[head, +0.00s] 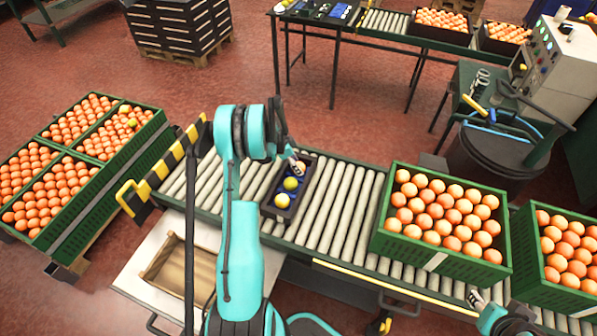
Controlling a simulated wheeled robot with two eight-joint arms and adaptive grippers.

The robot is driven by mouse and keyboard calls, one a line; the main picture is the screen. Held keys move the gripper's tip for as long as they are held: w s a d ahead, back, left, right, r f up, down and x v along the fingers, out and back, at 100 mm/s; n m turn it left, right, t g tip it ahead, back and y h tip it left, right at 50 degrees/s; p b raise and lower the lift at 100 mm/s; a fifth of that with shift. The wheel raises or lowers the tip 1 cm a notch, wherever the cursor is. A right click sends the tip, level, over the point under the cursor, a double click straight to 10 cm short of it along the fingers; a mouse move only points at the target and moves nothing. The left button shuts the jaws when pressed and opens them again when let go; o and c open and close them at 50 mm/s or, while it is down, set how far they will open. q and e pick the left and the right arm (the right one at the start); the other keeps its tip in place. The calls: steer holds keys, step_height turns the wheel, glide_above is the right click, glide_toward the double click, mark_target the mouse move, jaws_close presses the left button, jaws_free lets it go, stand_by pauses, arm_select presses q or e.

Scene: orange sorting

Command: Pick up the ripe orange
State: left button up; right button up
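A dark tray (311,179) lies on the roller conveyor, with blue slots and two yellow-green fruits (291,184) in it. A green crate (440,262) full of orange fruits (440,212) stands on the conveyor to the right. I cannot tell which fruit is the ripe orange of the task. My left gripper (298,166) is over the far end of the tray, close to the farther yellow-green fruit; its fingers are too small to read. My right gripper (475,297) is low at the conveyor's near edge, in front of the green crate, apart from the fruits.
Another full green crate (528,262) stands at the right. Green crates of oranges (100,190) stand on a pallet at the left. A wooden box (160,262) lies on a white surface near my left arm. Bare rollers (335,205) lie between the tray and crate.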

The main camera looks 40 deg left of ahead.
arm_select(q)
steer(key=shift+w+d+f, duration=0.1)
steer(key=shift+w+f, duration=0.1)
steer(key=shift+f, duration=0.4)
steer(key=shift+r, duration=0.1)
steer(key=c, duration=0.8)
